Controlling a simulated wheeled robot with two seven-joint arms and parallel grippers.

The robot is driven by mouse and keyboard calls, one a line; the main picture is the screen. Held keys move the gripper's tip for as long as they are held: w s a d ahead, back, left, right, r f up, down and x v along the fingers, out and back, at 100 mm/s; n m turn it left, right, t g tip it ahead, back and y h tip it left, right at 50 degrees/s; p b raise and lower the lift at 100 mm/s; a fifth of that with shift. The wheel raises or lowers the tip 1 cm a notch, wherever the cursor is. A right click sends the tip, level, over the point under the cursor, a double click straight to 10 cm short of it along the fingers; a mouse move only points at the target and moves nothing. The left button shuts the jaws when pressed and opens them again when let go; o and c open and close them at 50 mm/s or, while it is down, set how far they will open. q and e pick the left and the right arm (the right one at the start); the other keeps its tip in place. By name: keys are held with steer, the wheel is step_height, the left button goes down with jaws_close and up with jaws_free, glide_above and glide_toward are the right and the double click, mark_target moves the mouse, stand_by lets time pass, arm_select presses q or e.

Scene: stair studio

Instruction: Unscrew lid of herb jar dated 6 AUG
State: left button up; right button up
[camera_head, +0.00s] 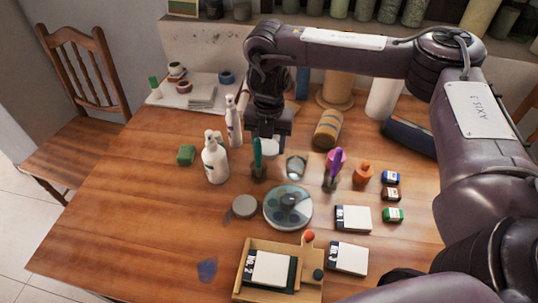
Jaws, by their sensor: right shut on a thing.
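My right gripper (268,133) points down over the middle of the table. It is shut on a small whitish thing (268,147), mostly hidden by the gripper; I cannot tell whether it is a lid or a jar. A small clear glass-like vessel (297,167) stands just right of and nearer than the gripper. No date label such as 6 AUG can be read at this size, so I cannot tell which thing is the herb jar. My left gripper is not in view.
White bottles (215,160) stand left of the gripper. A striped jar (327,129) stands to its right. A round grey-blue dish (288,207) and a wooden tray (240,271) lie nearer. Several jars (389,11) line the back shelf. The table's left part is mostly clear.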

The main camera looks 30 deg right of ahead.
mark_target(269, 147)
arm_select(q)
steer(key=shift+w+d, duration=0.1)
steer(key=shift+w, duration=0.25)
arm_select(e)
steer(key=shift+f, duration=2)
steer(key=o, duration=0.8)
steer(key=shift+f, duration=0.15)
step_height(269, 147, up, 4)
step_height(269, 147, up, 8)
steer(key=shift+f+p, duration=0.15)
steer(key=shift+p, duration=1.05)
steer(key=shift+r, duration=0.35)
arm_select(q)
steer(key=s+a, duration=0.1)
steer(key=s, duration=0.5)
